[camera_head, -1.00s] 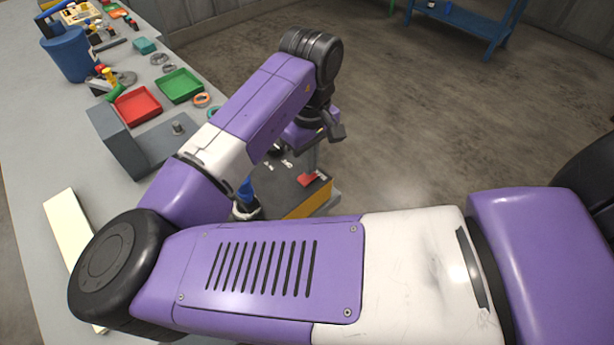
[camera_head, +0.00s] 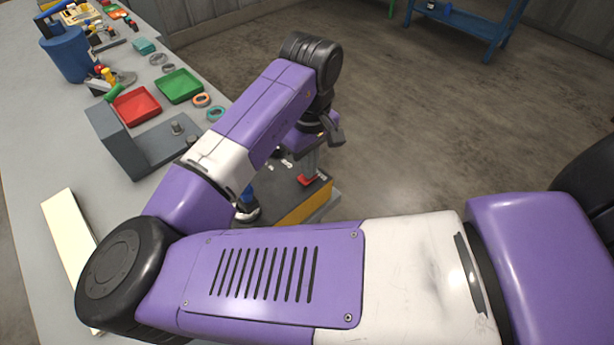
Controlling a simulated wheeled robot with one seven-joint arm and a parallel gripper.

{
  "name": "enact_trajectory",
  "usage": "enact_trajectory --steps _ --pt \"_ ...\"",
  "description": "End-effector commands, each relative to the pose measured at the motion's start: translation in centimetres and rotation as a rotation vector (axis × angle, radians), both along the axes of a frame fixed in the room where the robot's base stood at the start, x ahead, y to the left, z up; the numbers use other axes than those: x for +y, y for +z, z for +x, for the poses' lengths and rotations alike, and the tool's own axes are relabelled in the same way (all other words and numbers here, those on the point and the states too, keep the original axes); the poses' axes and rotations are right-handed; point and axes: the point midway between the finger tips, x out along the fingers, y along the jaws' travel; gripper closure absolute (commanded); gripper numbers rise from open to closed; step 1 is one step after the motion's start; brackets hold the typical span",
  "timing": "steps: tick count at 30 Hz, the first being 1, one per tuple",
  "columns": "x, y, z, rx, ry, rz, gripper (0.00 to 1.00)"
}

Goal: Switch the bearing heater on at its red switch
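A dark-topped box with a yellow side (camera_head: 305,205), which looks like the bearing heater, stands at the bench's right edge, partly hidden behind my arm. A small red part (camera_head: 308,181), apparently its switch, sits on top near the far right corner. My gripper (camera_head: 308,172) points down from its purple hand, with grey fingers just above or touching the red part; I cannot tell which. The fingers show as one narrow strip, so their opening is hidden. The switch's position is too small to read.
My forearm and elbow cover much of the bench. A grey angled block with a short post (camera_head: 178,128), a red tray (camera_head: 136,106), a green tray (camera_head: 180,86) and a blue container (camera_head: 68,54) stand further back left. A pale board (camera_head: 68,226) lies at left. Open floor is right.

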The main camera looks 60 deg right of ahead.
Motion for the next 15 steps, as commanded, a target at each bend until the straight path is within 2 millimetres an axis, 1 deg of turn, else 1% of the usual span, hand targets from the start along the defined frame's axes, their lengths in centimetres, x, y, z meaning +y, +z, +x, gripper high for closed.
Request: enact_trajectory --steps 2,6,15 --pt "0.0 -0.2 0.0 0.001 0.000 0.001 1.00" --pt "0.0 0.1 0.0 0.001 0.000 0.000 1.00" --pt "0.0 2.2 0.0 0.000 0.001 0.000 1.00"
